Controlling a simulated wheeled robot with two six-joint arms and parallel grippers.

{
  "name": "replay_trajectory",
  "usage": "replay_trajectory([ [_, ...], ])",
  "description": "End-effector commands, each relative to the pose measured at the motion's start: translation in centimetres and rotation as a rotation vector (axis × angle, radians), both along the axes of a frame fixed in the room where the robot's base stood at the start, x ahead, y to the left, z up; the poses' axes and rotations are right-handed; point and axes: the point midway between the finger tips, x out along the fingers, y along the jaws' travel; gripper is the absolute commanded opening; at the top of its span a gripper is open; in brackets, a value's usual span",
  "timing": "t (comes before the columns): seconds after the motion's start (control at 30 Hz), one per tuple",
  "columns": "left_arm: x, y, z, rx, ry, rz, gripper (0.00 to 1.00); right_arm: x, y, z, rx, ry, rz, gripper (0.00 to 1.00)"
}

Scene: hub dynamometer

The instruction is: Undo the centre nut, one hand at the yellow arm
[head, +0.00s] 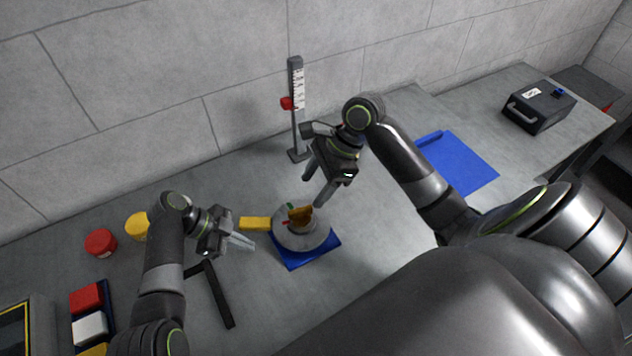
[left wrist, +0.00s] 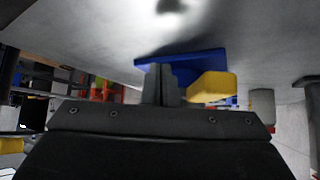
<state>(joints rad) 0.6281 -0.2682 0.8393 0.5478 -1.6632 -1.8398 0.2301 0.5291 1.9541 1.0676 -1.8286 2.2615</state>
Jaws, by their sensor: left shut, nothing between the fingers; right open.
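A round grey hub (head: 290,240) sits on a blue base (head: 322,253). A yellow arm (head: 255,224) sticks out from its left side. An orange-brown piece (head: 300,214), perhaps the centre nut, stands on top of the hub, with small red and green marks beside it. My left gripper (head: 246,242) is shut and empty, just below the yellow arm in the head view. The left wrist view shows its closed fingers (left wrist: 161,85) close beside the yellow arm (left wrist: 212,86); contact is unclear. My right gripper (head: 315,187) is open and empty above the hub, fingers pointing down.
A gauge stand (head: 295,110) with a red slider stands behind the hub. A black bar (head: 218,294) lies front left. Red (head: 100,242) and yellow (head: 137,226) round pieces are at left. A blue mat (head: 460,165) and a dark box (head: 538,107) are at right.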

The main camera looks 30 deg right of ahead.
Motion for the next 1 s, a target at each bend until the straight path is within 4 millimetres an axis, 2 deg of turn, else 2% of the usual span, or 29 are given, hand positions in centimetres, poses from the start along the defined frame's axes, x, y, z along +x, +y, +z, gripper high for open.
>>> replay_trajectory([
  [0.87, 0.0, 0.0, -3.6, 0.0, 0.001, -0.001, 0.0, 0.0, 0.0, 0.0, 0.0, 0.0, 0.0, 0.58],
  [1.0, 0.1, 0.0, -3.5, -0.001, -0.001, 0.0, 0.0, 0.0, 0.0, 0.0, 0.0, 0.0, 0.0, 0.58],
])
